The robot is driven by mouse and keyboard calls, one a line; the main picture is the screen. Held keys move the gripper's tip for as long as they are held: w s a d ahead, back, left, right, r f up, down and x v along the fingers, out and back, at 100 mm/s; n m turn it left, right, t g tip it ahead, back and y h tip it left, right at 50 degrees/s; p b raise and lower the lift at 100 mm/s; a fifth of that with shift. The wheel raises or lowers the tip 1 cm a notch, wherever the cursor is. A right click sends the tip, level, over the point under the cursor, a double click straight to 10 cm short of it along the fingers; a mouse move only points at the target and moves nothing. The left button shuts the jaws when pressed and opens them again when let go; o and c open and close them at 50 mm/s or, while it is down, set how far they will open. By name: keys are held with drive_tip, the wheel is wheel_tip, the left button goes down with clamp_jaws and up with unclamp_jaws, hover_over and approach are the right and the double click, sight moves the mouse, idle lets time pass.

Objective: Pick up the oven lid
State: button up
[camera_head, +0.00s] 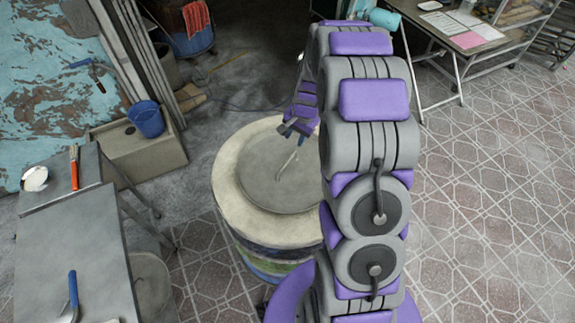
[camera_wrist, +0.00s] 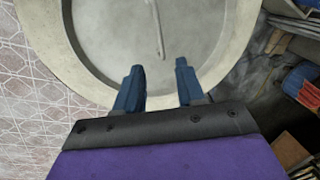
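The oven lid (camera_head: 262,190) is a round grey metal disc lying in the top of the barrel oven (camera_head: 229,196). A thin handle (camera_head: 288,165) stands up near its middle. In the wrist view the lid (camera_wrist: 118,38) fills the upper middle, with its handle (camera_wrist: 159,28) running up from near the centre. My gripper (camera_head: 294,129) is above the lid's far side, near the handle. In the wrist view my gripper (camera_wrist: 156,80) has its two blue fingers apart with nothing between them. The handle lies beyond the fingertips. My arm hides the right side of the oven.
Metal tables (camera_head: 75,248) stand at the left with a brush (camera_head: 74,168) and a blue-handled tool (camera_head: 72,297). A blue bucket (camera_head: 146,119) sits on a concrete block behind. A table with papers (camera_head: 470,38) is at the back right. Tiled floor on the right is clear.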

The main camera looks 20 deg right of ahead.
sight(288, 161)
drive_tip(key=w+f, duration=0.1)
drive_tip(key=f, duration=0.5)
drive_tip(key=w+a+f+b, duration=0.1)
drive_tip(key=f, duration=0.4)
drive_tip(key=w+f, duration=0.1)
drive_tip(key=f, duration=0.5)
drive_tip(key=shift+a+f, duration=0.2)
drive_tip(key=shift+f, duration=0.1)
drive_tip(key=shift+c, duration=0.4)
clamp_jaws()
